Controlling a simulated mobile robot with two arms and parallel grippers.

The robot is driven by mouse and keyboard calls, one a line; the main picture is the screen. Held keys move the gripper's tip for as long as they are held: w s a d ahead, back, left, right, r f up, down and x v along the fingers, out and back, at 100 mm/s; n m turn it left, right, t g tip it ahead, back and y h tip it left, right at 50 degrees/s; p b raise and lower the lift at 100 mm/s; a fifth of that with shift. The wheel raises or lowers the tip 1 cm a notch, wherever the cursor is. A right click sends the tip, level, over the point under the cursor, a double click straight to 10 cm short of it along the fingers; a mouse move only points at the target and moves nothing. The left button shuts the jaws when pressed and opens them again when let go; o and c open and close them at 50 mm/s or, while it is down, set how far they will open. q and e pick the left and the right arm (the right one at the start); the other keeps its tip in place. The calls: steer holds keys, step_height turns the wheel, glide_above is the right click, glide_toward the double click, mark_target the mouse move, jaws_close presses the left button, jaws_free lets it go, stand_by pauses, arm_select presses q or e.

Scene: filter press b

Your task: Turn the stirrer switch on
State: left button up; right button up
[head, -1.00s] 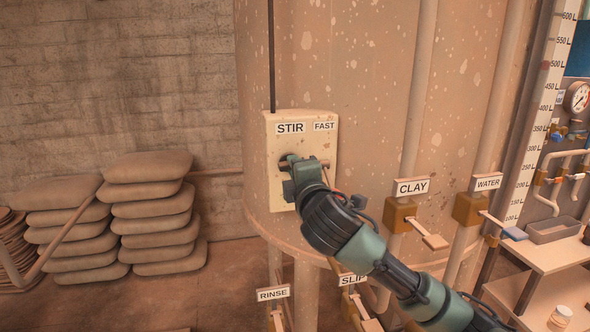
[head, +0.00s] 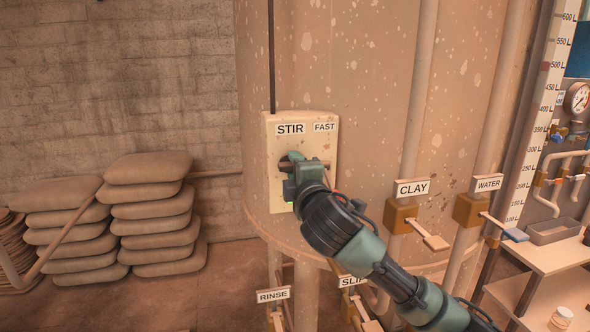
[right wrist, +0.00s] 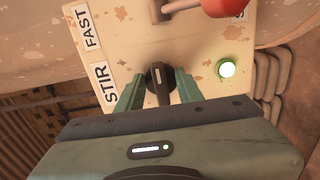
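The stirrer switch is a black round knob (right wrist: 158,76) with a pale pointer mark, on the cream panel (head: 277,192) labelled STIR (head: 290,128). In the right wrist view its mark runs up and down the picture, across the label's upright direction. My right gripper (head: 289,166) is at the panel, its two green fingers on either side of the knob and closed on it. In the head view the gripper hides most of the knob. A round lamp (right wrist: 227,70) on the panel glows bright with a green rim. My left gripper is not in view.
A lever with a red knob (right wrist: 228,6) stands out from the panel near the FAST label (head: 325,126). CLAY (head: 412,188) and WATER (head: 487,183) valve handles are to the right, RINSE (head: 273,295) and SLIP below. Stacked sacks (head: 150,210) lie at left.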

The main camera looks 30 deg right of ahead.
steer(key=b+v, duration=0.2)
steer(key=v, duration=0.6)
steer(key=shift+f, duration=0.1)
stand_by(0.5)
